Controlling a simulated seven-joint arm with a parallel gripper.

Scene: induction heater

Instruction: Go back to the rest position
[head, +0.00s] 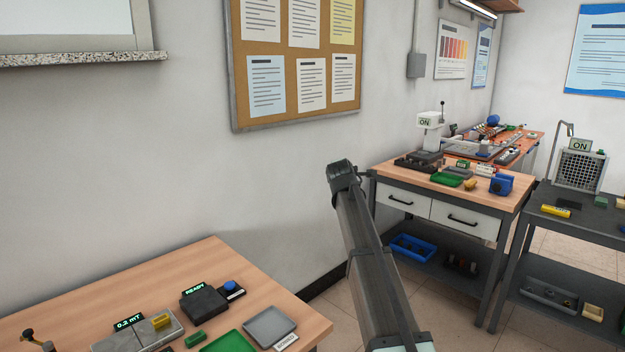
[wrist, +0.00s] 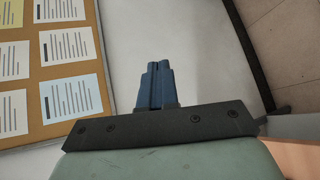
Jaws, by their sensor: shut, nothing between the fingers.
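My gripper (wrist: 156,85) shows in the wrist view with its two dark blue fingers pressed together and nothing between them. It points at the pale wall, clear of any object. In the head view my arm rises from the bottom right of centre, and the gripper itself cannot be made out there. A wooden bench (head: 180,272) stands at the lower left of the head view. On it are a device reading READY (head: 204,301), a blue button (head: 230,287), a grey tray (head: 270,325), a green tray (head: 230,343) and a yellow block (head: 161,321).
A cork board (head: 236,90) hangs on the wall and also fills the left of the wrist view (wrist: 75,15). A second bench with drawers (head: 465,217) and a dark table (head: 575,228) stand at right. The floor (head: 350,297) between the benches is open.

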